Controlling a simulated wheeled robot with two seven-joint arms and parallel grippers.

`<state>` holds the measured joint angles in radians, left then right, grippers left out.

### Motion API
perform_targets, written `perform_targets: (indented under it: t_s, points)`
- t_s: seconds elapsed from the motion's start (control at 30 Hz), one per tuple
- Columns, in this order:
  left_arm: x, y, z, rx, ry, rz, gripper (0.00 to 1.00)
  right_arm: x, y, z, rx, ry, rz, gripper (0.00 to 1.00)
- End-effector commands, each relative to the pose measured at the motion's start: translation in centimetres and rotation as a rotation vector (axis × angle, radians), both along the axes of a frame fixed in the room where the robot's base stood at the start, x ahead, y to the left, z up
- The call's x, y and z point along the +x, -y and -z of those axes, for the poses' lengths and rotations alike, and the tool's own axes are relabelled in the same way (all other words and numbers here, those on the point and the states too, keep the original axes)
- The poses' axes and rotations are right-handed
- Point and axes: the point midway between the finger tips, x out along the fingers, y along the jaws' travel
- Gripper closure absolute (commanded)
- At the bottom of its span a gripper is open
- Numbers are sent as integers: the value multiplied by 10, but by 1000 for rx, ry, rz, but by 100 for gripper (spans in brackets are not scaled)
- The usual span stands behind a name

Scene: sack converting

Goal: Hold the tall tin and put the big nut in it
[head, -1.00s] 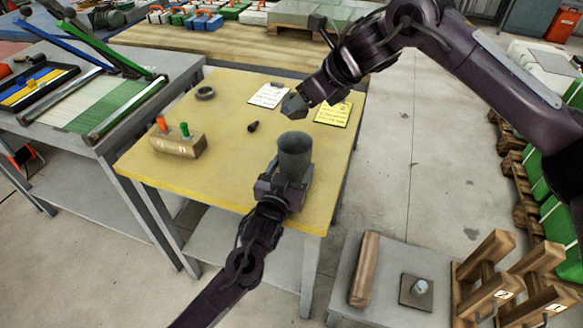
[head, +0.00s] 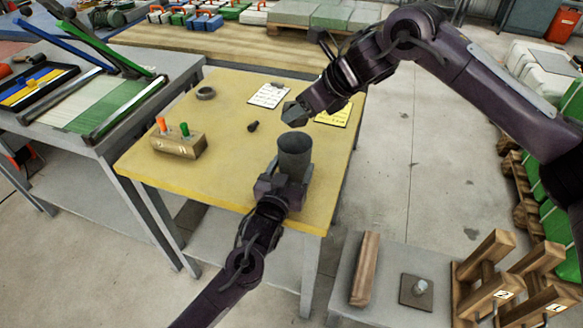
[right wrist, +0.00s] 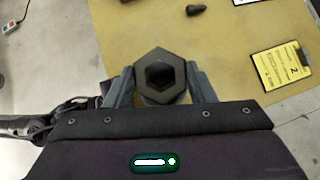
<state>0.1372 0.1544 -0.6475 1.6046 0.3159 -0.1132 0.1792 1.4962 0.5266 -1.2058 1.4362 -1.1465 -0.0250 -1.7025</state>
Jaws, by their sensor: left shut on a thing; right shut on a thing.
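The tall tin (head: 294,158) is a grey, open-topped cylinder standing upright at the near edge of the yellow table. My left gripper (head: 284,186) is shut on its lower part from the near side. My right gripper (head: 295,114) is above the tin's mouth, with a gap between them in the head view. The right wrist view shows the right gripper (right wrist: 160,88) shut on the big nut (right wrist: 160,63), a dark grey hexagonal ring with its hole facing the camera. The tin's mouth is not clearly seen there, behind the nut and hand.
On the yellow table (head: 225,110) are a wooden block (head: 178,146) with orange and green pegs, a dark ring (head: 206,93), a small dark piece (head: 253,126), a white sheet (head: 269,95) and a yellow clipboard (head: 334,115). The table's middle is mostly clear.

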Motion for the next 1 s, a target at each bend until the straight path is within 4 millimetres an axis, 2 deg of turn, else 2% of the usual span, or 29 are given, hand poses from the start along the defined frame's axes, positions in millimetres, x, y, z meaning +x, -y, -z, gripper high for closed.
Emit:
perform_targets:
  t_s: [1.0]
  points:
    - [0, 0, 0, 0, 0, 0, 54, 0, 0, 19, 1, 2, 1, 83]
